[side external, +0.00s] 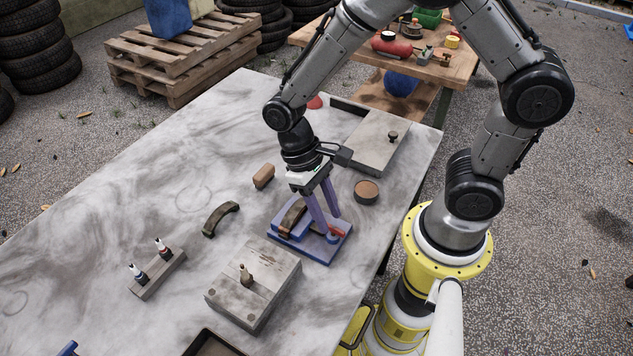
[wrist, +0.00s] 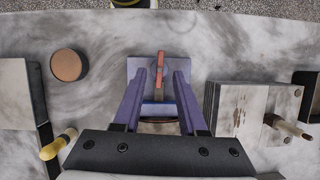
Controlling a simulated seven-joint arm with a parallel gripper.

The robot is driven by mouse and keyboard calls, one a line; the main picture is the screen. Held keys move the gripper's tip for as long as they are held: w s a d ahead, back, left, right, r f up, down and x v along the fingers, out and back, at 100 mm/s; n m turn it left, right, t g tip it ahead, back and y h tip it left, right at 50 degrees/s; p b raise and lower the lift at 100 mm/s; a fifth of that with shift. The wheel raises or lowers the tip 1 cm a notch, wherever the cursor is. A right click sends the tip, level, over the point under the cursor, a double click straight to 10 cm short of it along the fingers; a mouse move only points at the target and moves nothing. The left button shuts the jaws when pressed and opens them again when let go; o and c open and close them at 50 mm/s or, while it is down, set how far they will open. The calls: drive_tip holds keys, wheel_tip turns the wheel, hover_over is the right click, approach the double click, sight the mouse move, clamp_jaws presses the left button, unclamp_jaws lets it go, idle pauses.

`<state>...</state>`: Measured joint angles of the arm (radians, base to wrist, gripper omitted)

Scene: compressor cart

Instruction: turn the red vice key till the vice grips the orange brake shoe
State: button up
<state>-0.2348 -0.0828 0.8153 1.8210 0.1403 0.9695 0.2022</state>
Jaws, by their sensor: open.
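The blue vice (side external: 318,247) sits on the grey table, and its base also shows in the wrist view (wrist: 134,66). Its red key (side external: 336,231) stands at the near right side of the vice; in the wrist view the key (wrist: 160,62) lies lengthwise. A brown-orange curved brake shoe (side external: 292,214) sits in the vice, and only a strip of it shows in the wrist view. My gripper (side external: 330,221) is open, pointing down at the vice. In the wrist view its two purple fingers (wrist: 160,76) stand either side of the key, with gaps showing between.
A grey block with a knob (side external: 254,287) stands close to the vice. A round brown tin (side external: 367,191), a flat lidded box (side external: 376,141), a brown block (side external: 263,176) and a dark curved shoe (side external: 220,219) lie around.

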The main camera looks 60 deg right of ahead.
drive_tip(key=v, duration=1.2)
drive_tip(key=shift+r, duration=0.2)
drive_tip(key=s+d+r+t, duration=0.4)
drive_tip(key=s+r+t, duration=0.1)
drive_tip(key=r, duration=0.4)
drive_tip(key=s+d+t, duration=0.3)
drive_tip(key=s+t, duration=0.2)
drive_tip(key=shift+s+d+f+n, duration=0.2)
drive_tip(key=shift+d+f+n, duration=0.1)
drive_tip(key=shift+n, duration=0.1)
